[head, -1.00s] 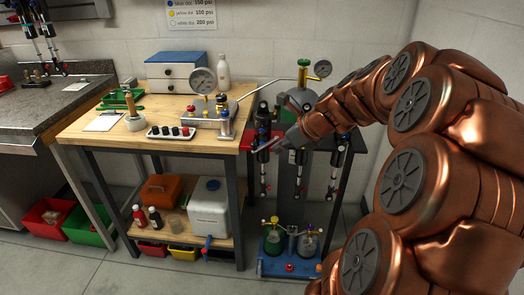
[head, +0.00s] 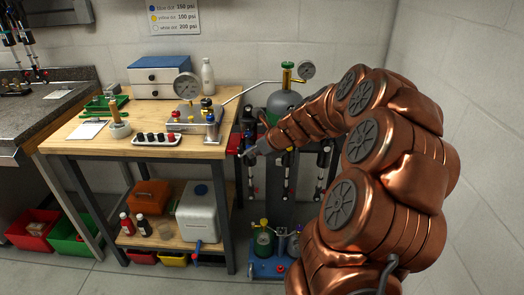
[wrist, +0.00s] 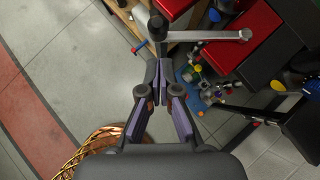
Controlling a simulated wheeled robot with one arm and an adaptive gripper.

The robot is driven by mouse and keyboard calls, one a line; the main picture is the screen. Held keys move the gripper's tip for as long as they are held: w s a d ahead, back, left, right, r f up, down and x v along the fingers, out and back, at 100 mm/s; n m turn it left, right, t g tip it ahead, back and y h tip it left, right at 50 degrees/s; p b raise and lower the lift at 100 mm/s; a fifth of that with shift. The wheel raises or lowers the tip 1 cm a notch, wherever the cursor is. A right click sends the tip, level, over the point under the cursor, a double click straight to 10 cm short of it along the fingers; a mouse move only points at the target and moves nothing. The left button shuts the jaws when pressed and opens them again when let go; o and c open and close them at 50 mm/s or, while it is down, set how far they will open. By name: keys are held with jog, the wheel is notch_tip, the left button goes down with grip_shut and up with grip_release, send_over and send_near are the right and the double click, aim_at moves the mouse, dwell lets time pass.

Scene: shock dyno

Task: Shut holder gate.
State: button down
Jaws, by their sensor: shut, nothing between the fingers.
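My gripper (head: 251,156) is at the right end of the wooden bench, in front of the dark holder stand with its hanging shocks (head: 322,165). In the wrist view my gripper (wrist: 160,72) is shut and empty, its fingertips together. Just beyond the tips is a grey bar (wrist: 215,34) with a round right end and a dark knob at its left end. It may be the holder gate, but I cannot tell for sure. I cannot tell whether the fingertips touch it. My arm hides part of the stand in the head view.
The wooden bench (head: 75,148) carries a gauge unit (head: 187,85) and a tray of knobs (head: 157,139). A green gas cylinder (head: 285,104) stands behind my arm. Floor at the wrist view's left is clear.

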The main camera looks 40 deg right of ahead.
jog(key=shift+w+a, duration=0.15)
jog(key=shift+w, duration=1.05)
jog(key=shift+a+r+p, duration=0.1)
jog(key=shift+p, duration=0.25)
